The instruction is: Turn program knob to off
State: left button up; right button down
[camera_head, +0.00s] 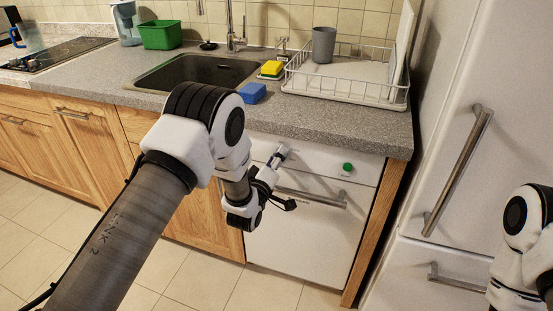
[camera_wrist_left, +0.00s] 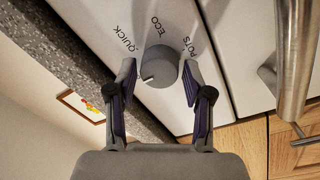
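The program knob (camera_wrist_left: 160,67) is a round grey dial on the white front panel of the dishwasher (camera_head: 305,225). The labels QUICK, ECO and POTS show around it in the left wrist view. Its white mark points to the lower left of that view, away from these labels. No OFF label is visible. My left gripper (camera_wrist_left: 158,76) is open, with one finger on each side of the knob. A gap shows at the left finger; contact at the right finger is unclear. In the head view my left gripper (camera_head: 279,156) is at the panel and mostly hides the knob. My right gripper is out of view.
A green button (camera_head: 347,167) sits on the panel to the right. The bar handle (camera_head: 318,198) runs below the panel, and the grey countertop (camera_head: 330,120) overhangs it. The fridge (camera_head: 440,150) stands right.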

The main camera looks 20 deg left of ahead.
pick_arm(q)
jog(key=shift+s, duration=0.1)
jog(key=s, duration=1.1)
jog(key=shift+s+a+f, duration=0.35)
jog(key=shift+s, duration=0.05)
